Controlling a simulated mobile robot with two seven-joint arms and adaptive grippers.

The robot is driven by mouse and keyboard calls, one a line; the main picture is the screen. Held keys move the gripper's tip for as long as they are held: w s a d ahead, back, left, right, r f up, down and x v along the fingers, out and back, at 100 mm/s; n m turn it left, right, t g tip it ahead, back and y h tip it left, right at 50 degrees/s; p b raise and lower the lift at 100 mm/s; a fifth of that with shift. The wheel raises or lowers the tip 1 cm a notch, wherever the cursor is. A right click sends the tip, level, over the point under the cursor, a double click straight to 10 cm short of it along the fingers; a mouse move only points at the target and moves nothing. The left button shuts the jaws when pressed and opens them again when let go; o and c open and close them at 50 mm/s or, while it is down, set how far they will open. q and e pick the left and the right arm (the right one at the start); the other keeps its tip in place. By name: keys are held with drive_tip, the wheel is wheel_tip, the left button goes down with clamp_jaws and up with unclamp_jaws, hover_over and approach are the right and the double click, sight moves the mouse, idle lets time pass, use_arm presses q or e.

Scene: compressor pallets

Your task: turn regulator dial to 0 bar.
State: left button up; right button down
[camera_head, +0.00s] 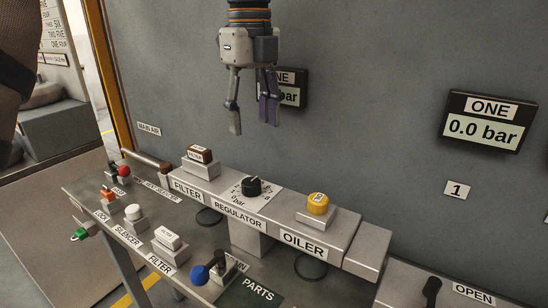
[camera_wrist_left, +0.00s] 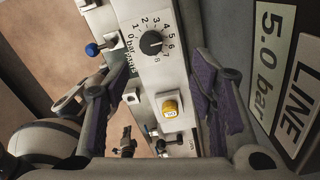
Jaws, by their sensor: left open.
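The regulator dial (camera_head: 251,187) is a round black knob on the grey block labelled REGULATOR, between the FILTER and OILER parts. In the left wrist view the dial (camera_wrist_left: 152,42) sits inside a printed scale from 0 to 8 bar. Its pale mark seems to point near 5. My left gripper (camera_head: 253,126) hangs fingers-down above the dial, apart from it, open and empty. In the wrist view its purple-padded fingers (camera_wrist_left: 150,92) stand wide apart. A wall display (camera_wrist_left: 265,80) reads LINE 5.0 bar; the gripper partly hides it in the head view. My right gripper is not in view.
A yellow oiler knob (camera_head: 318,203) stands right of the dial, and a brown-topped filter block (camera_head: 200,154) left of it. A blue-knobbed lever (camera_head: 200,274) and several small parts occupy the lower bench. A display reading ONE 0.0 bar (camera_head: 487,121) hangs on the right wall.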

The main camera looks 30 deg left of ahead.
sight(251, 181)
use_arm(q)
drive_tip(key=f, duration=0.3)
drive_tip(key=s+f, duration=0.1)
drive_tip(key=f, duration=0.3)
drive_tip(key=f+p, duration=0.1)
drive_tip(key=f, duration=0.3)
drive_tip(key=shift+s+f, duration=0.2)
drive_tip(key=shift+s, duration=0.2)
drive_tip(key=c, duration=1.2)
